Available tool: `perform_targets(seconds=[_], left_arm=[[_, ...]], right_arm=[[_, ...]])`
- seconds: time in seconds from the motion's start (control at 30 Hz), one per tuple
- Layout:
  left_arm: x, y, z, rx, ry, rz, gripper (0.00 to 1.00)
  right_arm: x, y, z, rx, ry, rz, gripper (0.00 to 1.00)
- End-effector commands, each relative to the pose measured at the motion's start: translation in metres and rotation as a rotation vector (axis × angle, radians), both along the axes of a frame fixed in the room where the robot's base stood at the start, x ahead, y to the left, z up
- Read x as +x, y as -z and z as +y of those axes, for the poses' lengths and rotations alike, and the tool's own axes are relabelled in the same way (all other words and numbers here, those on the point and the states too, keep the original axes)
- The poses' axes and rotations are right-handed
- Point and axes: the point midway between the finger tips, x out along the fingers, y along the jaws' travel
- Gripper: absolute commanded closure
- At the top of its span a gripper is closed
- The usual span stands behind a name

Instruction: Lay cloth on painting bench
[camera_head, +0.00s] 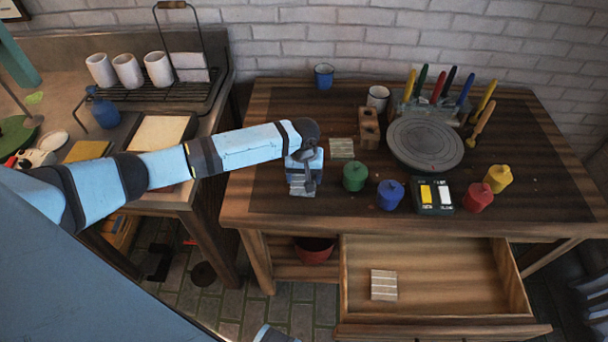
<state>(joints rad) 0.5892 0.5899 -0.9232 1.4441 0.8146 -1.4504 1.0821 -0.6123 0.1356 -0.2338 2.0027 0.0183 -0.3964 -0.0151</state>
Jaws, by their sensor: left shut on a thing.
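The painting bench (262,205) is a wooden table with a dark inset top and an open front drawer. My left gripper (303,178) reaches in over the bench's left part and is shut on a small pale striped cloth (301,191). The cloth shows below the fingers; whether it touches the bench top is hard to tell. A similar folded cloth (342,148) lies flat on the bench to the right of the gripper. Another cloth (384,285) lies in the open drawer (440,285).
Right of the gripper stand green (354,176), blue (390,194), red (478,196) and yellow (498,178) paint pots. A grey turntable (425,143), a tool rack (432,107) and a wooden block (369,127) stand behind. The bench's back left is mostly clear.

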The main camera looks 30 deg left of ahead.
Motion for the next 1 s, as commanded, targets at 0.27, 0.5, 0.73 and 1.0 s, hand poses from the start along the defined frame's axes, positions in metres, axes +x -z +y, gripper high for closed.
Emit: perform_targets(seconds=[0.27,0.5,0.73,1.0], left_arm=[[0.000,0.002,0.000,-0.001,0.000,0.000,0.15],[0.000,0.002,0.000,0.000,0.000,0.000,0.01],[0.001,-0.009,0.001,0.000,0.000,-0.002,0.01],[0.001,-0.064,0.000,-0.002,0.000,-0.003,0.01]], right_arm=[[0.000,-0.002,0.000,0.001,0.000,-0.002,0.57],[0.000,-0.002,0.001,0.000,-0.001,-0.002,0.57],[0.000,-0.002,0.001,0.001,-0.001,-0.002,0.57],[0.000,-0.006,0.001,0.000,-0.002,-0.005,0.57]])
